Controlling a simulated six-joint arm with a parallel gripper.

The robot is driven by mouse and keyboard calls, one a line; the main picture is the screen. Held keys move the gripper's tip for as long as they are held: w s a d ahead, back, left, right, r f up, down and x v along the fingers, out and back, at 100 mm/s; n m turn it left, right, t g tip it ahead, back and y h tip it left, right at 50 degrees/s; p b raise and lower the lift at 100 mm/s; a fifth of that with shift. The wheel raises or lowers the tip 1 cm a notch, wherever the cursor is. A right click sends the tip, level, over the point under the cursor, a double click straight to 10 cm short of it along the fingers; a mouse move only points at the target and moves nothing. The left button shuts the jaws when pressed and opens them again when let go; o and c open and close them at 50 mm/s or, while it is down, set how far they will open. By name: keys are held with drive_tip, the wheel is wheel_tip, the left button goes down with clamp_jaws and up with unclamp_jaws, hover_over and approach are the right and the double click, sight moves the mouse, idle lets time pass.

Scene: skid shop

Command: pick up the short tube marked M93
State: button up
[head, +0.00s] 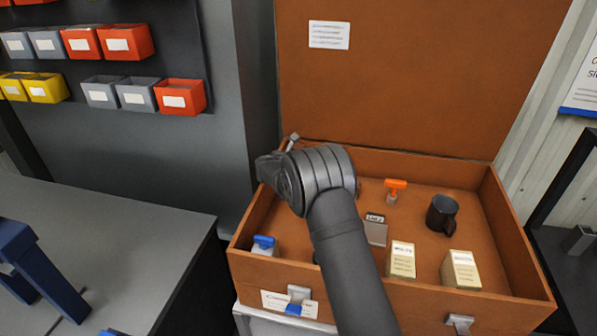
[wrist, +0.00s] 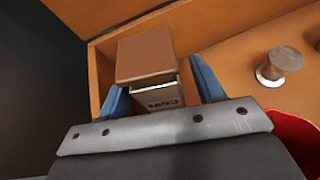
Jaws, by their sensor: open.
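A short block-like piece (wrist: 157,98) is in the wrist view, with a brown square face (wrist: 145,55) and a pale side. The pale side bears dark, upside-down lettering that seems to read M93. My gripper (wrist: 160,88) is open, with one blue finger on each side of this piece. I cannot tell whether either finger touches it. In the head view my dark arm hides the fingers and this piece, over the left part of the orange-brown case (head: 447,190).
The case also holds a grey labelled block (head: 376,233), two cream boxes (head: 401,261) (head: 461,270), a dark mug (head: 441,214), an orange-topped item (head: 395,190) and a blue-topped container (head: 264,246). A metal knob-like piece (wrist: 280,65) and something red (wrist: 296,130) are right of my gripper.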

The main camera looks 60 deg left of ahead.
clamp_jaws()
drive_tip(key=shift+r, duration=0.1)
idle(0.3)
